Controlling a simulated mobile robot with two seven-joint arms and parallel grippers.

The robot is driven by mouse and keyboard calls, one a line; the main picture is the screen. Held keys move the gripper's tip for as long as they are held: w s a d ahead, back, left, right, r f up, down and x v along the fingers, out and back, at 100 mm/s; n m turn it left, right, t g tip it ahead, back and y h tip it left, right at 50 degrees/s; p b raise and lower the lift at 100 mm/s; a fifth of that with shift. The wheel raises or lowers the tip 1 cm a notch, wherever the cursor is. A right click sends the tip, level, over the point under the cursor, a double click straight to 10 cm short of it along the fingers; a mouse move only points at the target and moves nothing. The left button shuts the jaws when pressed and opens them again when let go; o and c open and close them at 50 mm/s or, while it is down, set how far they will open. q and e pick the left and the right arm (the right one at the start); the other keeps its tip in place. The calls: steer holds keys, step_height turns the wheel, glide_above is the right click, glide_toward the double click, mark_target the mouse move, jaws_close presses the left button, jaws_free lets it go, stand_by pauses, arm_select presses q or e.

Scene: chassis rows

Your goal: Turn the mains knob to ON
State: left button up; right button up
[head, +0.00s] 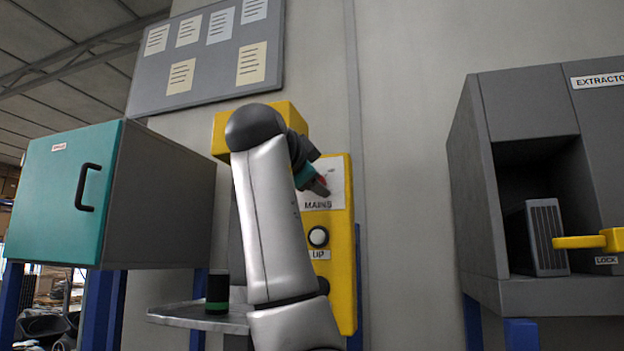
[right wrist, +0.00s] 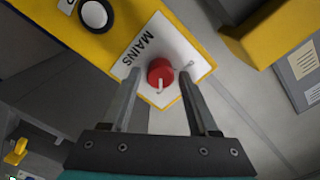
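The red mains knob (right wrist: 159,70) sits on a white plate lettered MAINS (right wrist: 134,53), on a yellow panel. In the right wrist view its white pointer mark points down in the picture. The plate's other marks are too small to read. My right gripper (right wrist: 157,82) is open, its two fingers apart on either side of the knob; I cannot tell whether they touch it. In the head view my right arm rises in front of the panel, and the gripper (head: 318,184) is at the MAINS plate (head: 336,192), hiding most of the knob. My left gripper is not in view.
A white UP button (head: 318,237) is below the plate. A yellow box (head: 288,115) juts out above. A green-banded dark cylinder (head: 217,290) stands on a grey shelf (head: 180,312). A teal-doored cabinet (head: 60,200) is left; the extractor unit (head: 500,110) with a yellow lock handle (head: 580,241) is right.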

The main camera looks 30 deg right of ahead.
steer(key=shift+o, duration=0.7)
steer(key=b+v, duration=0.3)
steer(key=v, duration=1.2)
steer(key=shift+b, duration=0.3)
